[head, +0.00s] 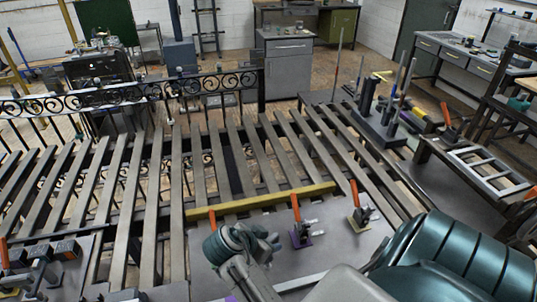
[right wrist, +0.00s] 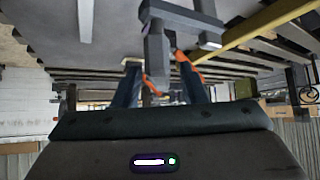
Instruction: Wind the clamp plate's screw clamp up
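The grey clamp plate (head: 205,272) lies at the front of the slatted bench. Orange-handled clamps stand on it: one on a purple base (head: 302,236) and one on a pale base (head: 359,216). Another orange handle (head: 212,219) rises just behind my right gripper (head: 262,243). I cannot tell for sure which is the screw clamp. In the right wrist view, which is upside down, a dark grey clamp body (right wrist: 182,22) is ahead of my right gripper (right wrist: 160,75), whose two blue fingers stand apart. An orange handle shows near them; contact is unclear. My left gripper is not in view.
A yellow bar (head: 262,201) lies across the slats behind the clamps. Dark blocks and another orange-handled clamp (head: 5,255) are at the far left. The black scroll gate (head: 130,96) runs behind the bench. A dark stand with upright rods (head: 375,125) is at the back right.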

